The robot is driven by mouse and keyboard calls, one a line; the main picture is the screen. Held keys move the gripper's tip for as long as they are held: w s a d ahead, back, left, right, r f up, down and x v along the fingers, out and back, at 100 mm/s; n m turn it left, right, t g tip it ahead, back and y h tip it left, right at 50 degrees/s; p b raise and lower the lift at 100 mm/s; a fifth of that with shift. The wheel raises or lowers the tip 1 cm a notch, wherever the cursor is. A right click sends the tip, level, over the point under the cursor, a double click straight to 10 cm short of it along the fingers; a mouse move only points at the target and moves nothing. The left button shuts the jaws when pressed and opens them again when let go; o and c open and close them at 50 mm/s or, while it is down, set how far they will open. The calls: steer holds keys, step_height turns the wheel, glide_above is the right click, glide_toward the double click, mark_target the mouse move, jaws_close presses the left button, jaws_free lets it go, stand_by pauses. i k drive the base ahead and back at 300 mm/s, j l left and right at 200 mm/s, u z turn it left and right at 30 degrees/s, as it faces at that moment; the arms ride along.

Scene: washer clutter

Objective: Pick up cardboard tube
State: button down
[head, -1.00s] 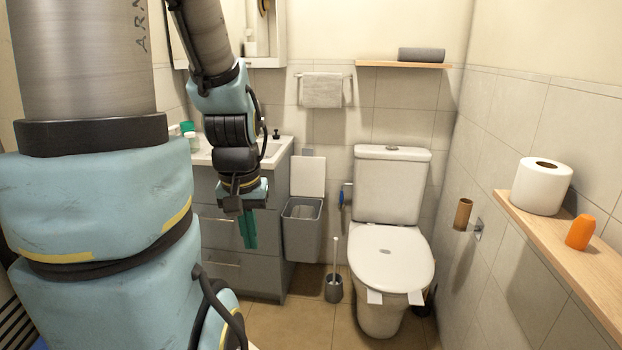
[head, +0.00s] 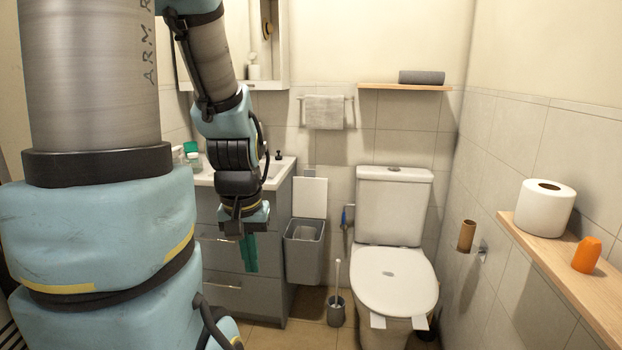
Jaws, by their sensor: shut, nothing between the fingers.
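The cardboard tube (head: 467,236) is a small brown empty roll. It sits on a holder on the right wall, to the right of the toilet and below the wooden shelf. My gripper (head: 250,254) has green fingers pointing down in front of the grey vanity drawers. Its fingers are shut with nothing between them. It is far to the left of the tube, with the bin and the toilet between them in the picture.
The toilet (head: 393,280) has its lid down. A wooden shelf (head: 560,262) on the right wall holds a white paper roll (head: 545,207) and an orange object (head: 587,255).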

mark_target(468, 227)
steer(key=i+l, duration=0.25)
steer(key=i+l+u, duration=0.1)
steer(key=i+l, duration=0.15)
steer(key=l, duration=0.2)
steer(key=i+l+u, duration=0.1)
steer(key=i+l, duration=0.4)
steer(key=l, duration=0.3)
